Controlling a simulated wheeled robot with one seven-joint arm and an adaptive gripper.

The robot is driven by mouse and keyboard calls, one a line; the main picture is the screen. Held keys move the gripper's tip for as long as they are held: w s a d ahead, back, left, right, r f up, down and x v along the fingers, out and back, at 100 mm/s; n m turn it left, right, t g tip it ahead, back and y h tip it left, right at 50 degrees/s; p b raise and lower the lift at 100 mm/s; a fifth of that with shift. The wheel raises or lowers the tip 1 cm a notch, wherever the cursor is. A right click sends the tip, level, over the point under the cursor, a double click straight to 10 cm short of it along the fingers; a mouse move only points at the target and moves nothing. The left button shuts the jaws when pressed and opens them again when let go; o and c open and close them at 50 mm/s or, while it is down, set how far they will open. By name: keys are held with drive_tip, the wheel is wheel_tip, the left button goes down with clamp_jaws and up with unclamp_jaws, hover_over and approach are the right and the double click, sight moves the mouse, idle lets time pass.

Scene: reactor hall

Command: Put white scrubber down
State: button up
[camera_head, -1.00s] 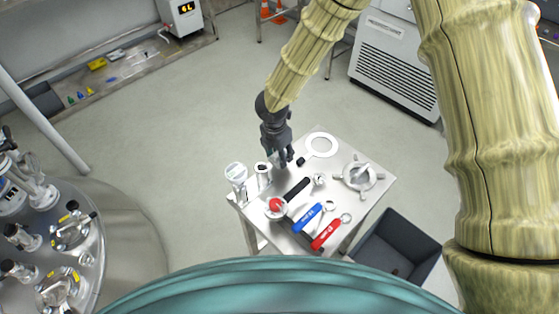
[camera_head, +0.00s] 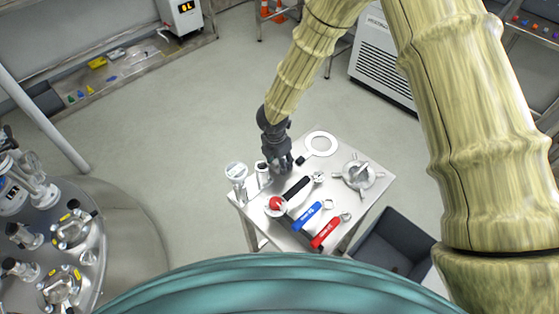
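My gripper (camera_head: 282,164) is dark grey and points down over the back left part of a small steel table (camera_head: 362,206). Its fingertips are small and dark, and I cannot tell whether they hold anything. I cannot make out a white scrubber for sure. A white cylinder with a dark band (camera_head: 262,176) stands upright just left of the fingers. A clear, white-topped container (camera_head: 237,175) stands further left, at the table's corner.
The table also bears a white ring (camera_head: 321,144), a valve-like metal piece (camera_head: 359,174), a black-handled tool (camera_head: 298,188), a red ball (camera_head: 277,203), a blue-handled tool (camera_head: 307,216) and a red-handled tool (camera_head: 326,232). A dark bin (camera_head: 398,242) stands to the right below.

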sight(276, 162)
drive_tip(key=shift+s+f, duration=0.2)
drive_tip(key=shift+f, duration=0.15)
drive_tip(key=shift+s+f, duration=0.1)
drive_tip(key=shift+f, duration=0.05)
drive_tip(key=o, duration=0.8)
drive_tip(key=shift+s, duration=0.1)
drive_tip(key=o, duration=0.3)
drive_tip(key=shift+f, duration=0.15)
drive_tip(key=shift+o, duration=0.2)
drive_tip(key=shift+w+f, duration=0.15)
drive_tip(key=shift+w, duration=0.1)
drive_tip(key=shift+r, duration=0.3)
drive_tip(key=shift+r, duration=0.3)
wheel_tip(276, 162, up, 13)
drive_tip(key=a+b, duration=0.1)
drive_tip(key=shift+s+f, duration=0.2)
drive_tip(key=shift+s, duration=0.2)
